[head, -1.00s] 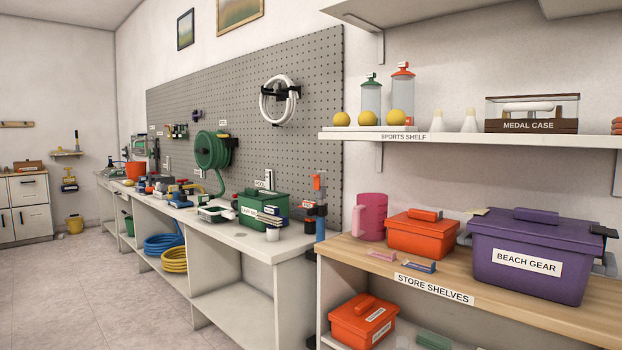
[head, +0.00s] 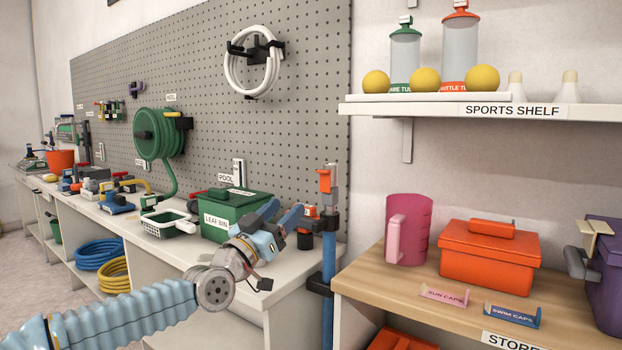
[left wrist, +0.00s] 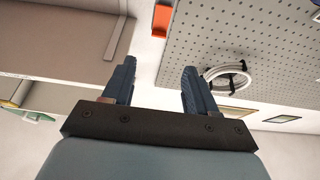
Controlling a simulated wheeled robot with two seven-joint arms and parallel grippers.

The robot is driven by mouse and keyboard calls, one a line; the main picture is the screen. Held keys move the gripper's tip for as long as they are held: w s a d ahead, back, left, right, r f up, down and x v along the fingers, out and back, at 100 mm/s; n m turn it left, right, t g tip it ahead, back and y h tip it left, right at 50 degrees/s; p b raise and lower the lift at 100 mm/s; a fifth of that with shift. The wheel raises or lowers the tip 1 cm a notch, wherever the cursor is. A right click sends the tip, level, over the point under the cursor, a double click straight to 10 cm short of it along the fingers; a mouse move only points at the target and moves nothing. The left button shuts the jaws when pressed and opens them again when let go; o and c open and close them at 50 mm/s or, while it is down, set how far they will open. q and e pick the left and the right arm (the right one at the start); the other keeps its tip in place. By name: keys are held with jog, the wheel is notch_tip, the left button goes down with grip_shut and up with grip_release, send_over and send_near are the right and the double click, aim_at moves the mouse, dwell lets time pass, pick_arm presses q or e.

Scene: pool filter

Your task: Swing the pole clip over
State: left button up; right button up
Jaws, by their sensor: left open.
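A blue pole (head: 329,235) stands upright at the right end of the workbench. An orange piece (head: 324,180) on a grey fitting sits at its top; I take this to be the pole clip. A black bracket (head: 320,283) is round the pole lower down. My left gripper (head: 284,212) is open and empty, in front of the bench end, left of the pole and lower than the orange piece. In the left wrist view its fingers (left wrist: 160,70) are apart, with an orange piece (left wrist: 161,18) beyond them, probably the same one. My right gripper is out of view.
A green leaf bin (head: 222,222) stands on the bench behind my left gripper. To the right, the wooden counter (head: 390,285) holds a pink jug (head: 408,230) and an orange box (head: 489,255). The sports shelf (head: 430,110) juts out above it.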

aim_at(321, 173)
pick_arm(q)
jog(key=p+x, duration=0.5)
jog(key=x, duration=0.7)
jog(key=shift+d+r, duration=0.15)
jog(key=shift+r, duration=0.15)
jog(key=shift+w+d+p, duration=0.35)
jog(key=shift+w+p, duration=0.05)
jog(key=shift+w, duration=0.15)
